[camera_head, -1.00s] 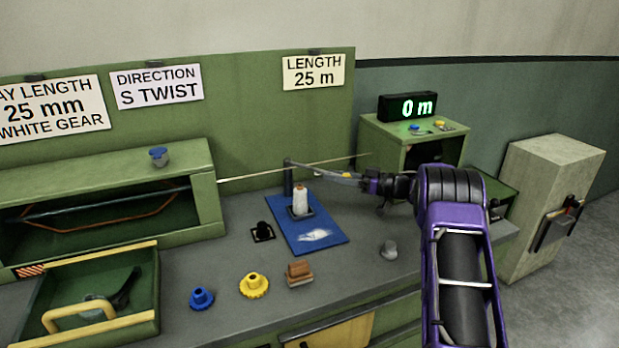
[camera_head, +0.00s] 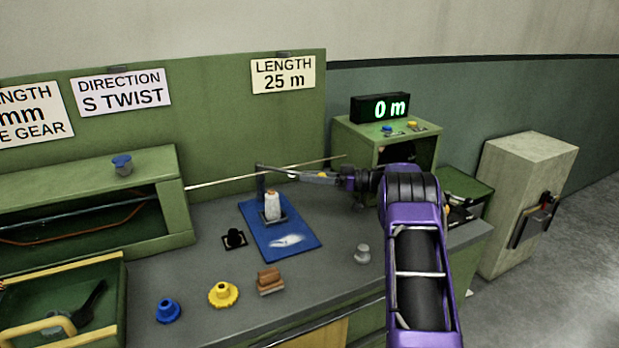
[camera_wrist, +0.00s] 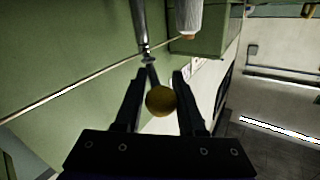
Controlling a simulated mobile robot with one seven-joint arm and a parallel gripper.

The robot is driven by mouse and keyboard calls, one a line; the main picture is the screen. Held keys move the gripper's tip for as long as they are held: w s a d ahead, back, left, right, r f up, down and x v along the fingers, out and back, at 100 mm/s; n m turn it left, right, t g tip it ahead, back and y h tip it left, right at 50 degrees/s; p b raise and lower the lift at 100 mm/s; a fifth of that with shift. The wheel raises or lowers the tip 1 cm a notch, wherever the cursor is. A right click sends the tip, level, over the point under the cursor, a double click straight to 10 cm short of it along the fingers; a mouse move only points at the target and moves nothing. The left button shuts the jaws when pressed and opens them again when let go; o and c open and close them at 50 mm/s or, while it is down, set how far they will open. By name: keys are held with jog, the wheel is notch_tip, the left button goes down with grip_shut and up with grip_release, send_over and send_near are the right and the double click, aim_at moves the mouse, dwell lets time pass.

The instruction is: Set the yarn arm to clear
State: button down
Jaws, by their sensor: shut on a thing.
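The yarn arm (camera_head: 290,173) is a thin grey bar that reaches right from an upright post above the blue mat. Its yellow knob (camera_head: 321,175) is near the free end, and the knob also shows as a round ball in the wrist view (camera_wrist: 160,100). My gripper (camera_head: 330,177) is shut on the knob, with one finger on each side of it in the wrist view (camera_wrist: 160,85). A white yarn spool (camera_head: 272,206) stands upright on the blue mat below the arm. A pale strand (camera_head: 235,179) passes behind the arm.
A green cabinet (camera_head: 345,140) with a display reading 0 m (camera_head: 385,107) stands behind my gripper. Blue (camera_head: 168,310), yellow (camera_head: 223,293) and grey (camera_head: 362,253) pieces and a brown block (camera_head: 270,281) sit on the front counter. Open counter lies right of the mat.

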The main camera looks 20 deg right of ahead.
jog(key=shift+s+a, duration=0.1)
jog(key=shift+a, duration=0.25)
jog(key=c, duration=0.6)
grip_release()
jog(key=shift+a+r, duration=0.1)
jog(key=shift+o, duration=0.3)
jog(key=shift+d, duration=0.2)
notch_tip(320, 180, up, 10)
jog(key=p, duration=0.1)
jog(key=shift+c, duration=0.3)
